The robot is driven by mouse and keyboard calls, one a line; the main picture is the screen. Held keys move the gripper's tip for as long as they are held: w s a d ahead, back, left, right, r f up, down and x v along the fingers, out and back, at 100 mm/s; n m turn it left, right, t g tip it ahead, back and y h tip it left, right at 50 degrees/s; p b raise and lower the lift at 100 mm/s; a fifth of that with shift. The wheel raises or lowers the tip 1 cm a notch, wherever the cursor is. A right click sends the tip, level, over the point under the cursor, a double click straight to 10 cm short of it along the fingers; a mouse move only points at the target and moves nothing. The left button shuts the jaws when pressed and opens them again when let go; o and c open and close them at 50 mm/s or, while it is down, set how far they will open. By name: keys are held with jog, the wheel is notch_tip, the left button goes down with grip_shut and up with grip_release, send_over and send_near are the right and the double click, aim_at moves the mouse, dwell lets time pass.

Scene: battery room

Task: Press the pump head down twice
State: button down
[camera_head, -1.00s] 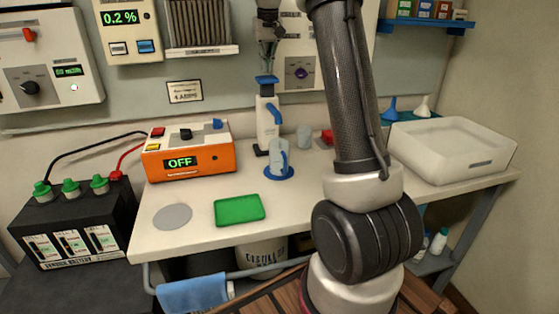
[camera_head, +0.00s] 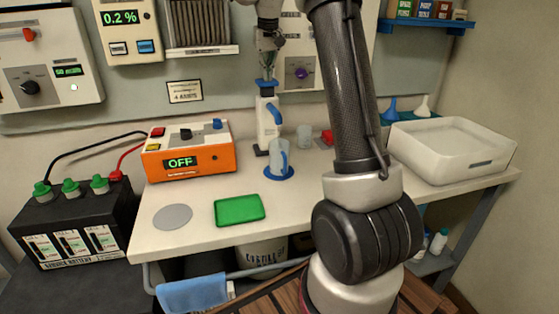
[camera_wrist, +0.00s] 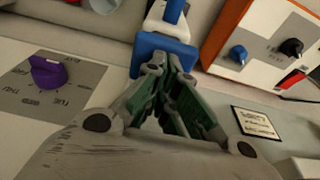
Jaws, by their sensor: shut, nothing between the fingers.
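The white dispenser (camera_head: 267,120) stands upright at the back of the bench, with its blue pump head (camera_head: 265,84) on top. In the wrist view the blue pump head (camera_wrist: 164,48) is right at my fingertips. My gripper (camera_head: 267,76) is shut and empty, pointing down directly over the pump head, and its fingertips appear to touch the head's top. The gripper also fills the lower middle of the wrist view (camera_wrist: 163,72).
An orange box reading OFF (camera_head: 190,158) stands left of the dispenser. A green tray (camera_head: 240,210) and grey disc (camera_head: 172,217) lie in front. A small clear cup (camera_head: 304,137) and red item (camera_head: 327,137) are to the right. A white bin (camera_head: 450,152) sits far right.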

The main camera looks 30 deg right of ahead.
jog(key=shift+f, duration=1.55)
jog(key=shift+r, duration=0.1)
jog(key=shift+r, duration=2.7)
jog(key=shift+f, duration=2.8)
jog(key=shift+r, duration=2.8)
